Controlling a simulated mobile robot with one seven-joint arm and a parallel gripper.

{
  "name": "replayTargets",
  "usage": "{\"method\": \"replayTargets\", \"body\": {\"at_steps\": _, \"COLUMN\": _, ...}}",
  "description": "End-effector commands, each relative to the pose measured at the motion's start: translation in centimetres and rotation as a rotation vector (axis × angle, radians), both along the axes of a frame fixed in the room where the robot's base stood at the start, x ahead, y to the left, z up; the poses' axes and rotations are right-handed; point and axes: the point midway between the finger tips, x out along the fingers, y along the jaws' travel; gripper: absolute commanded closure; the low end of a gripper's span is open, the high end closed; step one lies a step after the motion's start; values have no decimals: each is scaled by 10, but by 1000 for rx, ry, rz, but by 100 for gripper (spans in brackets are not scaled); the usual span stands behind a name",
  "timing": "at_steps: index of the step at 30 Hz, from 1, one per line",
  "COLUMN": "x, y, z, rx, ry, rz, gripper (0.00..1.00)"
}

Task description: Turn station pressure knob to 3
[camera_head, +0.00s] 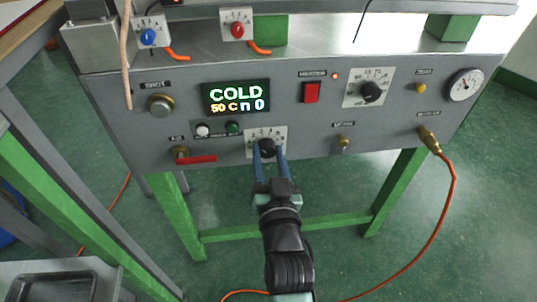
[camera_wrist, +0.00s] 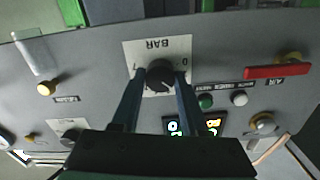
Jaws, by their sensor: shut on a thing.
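The pressure knob is a black round knob (camera_head: 267,147) on a white scale plate (camera_head: 251,137) low in the middle of the grey station panel. In the wrist view the knob (camera_wrist: 160,75) sits upside down before a plate (camera_wrist: 135,50) marked BAR. My gripper (camera_head: 269,157) reaches up to it from the front, one blue finger on each side of the knob. In the wrist view my gripper (camera_wrist: 158,88) is shut on the knob. The fingers and the small picture hide most of the scale, and I cannot read the knob's setting.
Left of the knob is a red-handled valve (camera_head: 195,158); above are a display (camera_head: 236,97) reading COLD and green and white buttons (camera_head: 232,128). A red switch (camera_head: 311,92), another dial knob (camera_head: 371,91) and a gauge (camera_head: 465,85) are to the right. An orange hose (camera_head: 452,195) hangs at right.

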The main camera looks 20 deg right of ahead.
Motion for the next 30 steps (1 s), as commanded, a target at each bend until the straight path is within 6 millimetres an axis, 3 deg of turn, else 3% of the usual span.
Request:
{"method": "replayTargets", "body": {"at_steps": 11, "x": 0, "y": 0, "z": 2, "rx": 62, "ry": -17, "rz": 0, "gripper": 100}}
{"method": "replayTargets", "body": {"at_steps": 30, "x": 0, "y": 0, "z": 1, "rx": 439, "ry": -119, "rz": -1, "gripper": 100}}
